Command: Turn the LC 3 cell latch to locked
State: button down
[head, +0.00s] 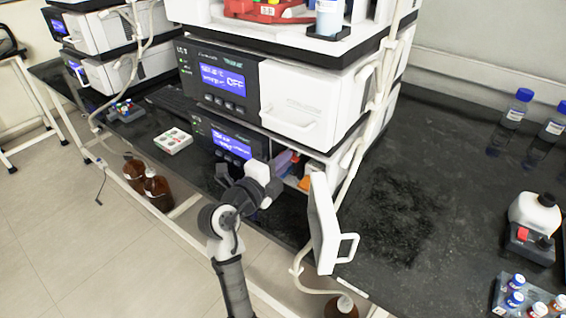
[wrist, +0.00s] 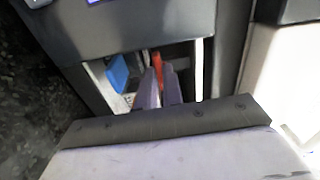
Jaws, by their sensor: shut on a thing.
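The lower unit (head: 228,140) of the middle stack has its white door (head: 322,225) swung open, showing a compartment. My gripper (head: 284,162) reaches into that opening from the left. In the wrist view, my gripper's narrow fingers (wrist: 158,88) are close together on a red, upright lever-like part (wrist: 157,62), which I take to be the cell latch. They are shut on it. The fingers hide its lower part, and I cannot tell its angle. A blue part (wrist: 117,72) sits to its left in the opening. The unit's label is too small to read surely.
The upper unit (head: 222,82) has its white door shut and a lit display. The open door stands out over the bench front, right of my arm. Blue-capped bottles (head: 515,115) and a vial rack (head: 528,297) are at the right. The bench (head: 400,200) between is clear.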

jog(key=shift+f, duration=0.15)
jog(key=n+b, duration=0.2)
jog(key=n, duration=0.1)
jog(key=shift+b, duration=0.3)
jog(key=n+b, duration=0.1)
jog(key=n, duration=0.4)
jog(key=shift+n, duration=0.3)
jog(key=n, duration=0.4)
jog(key=shift+n, duration=0.3)
jog(key=n+p, duration=0.1)
jog(key=n, duration=0.3)
jog(key=shift+p, duration=0.3)
jog(key=shift+n, duration=0.3)
jog(key=c, duration=1.5)
grip_release()
jog(key=shift+c, duration=0.2)
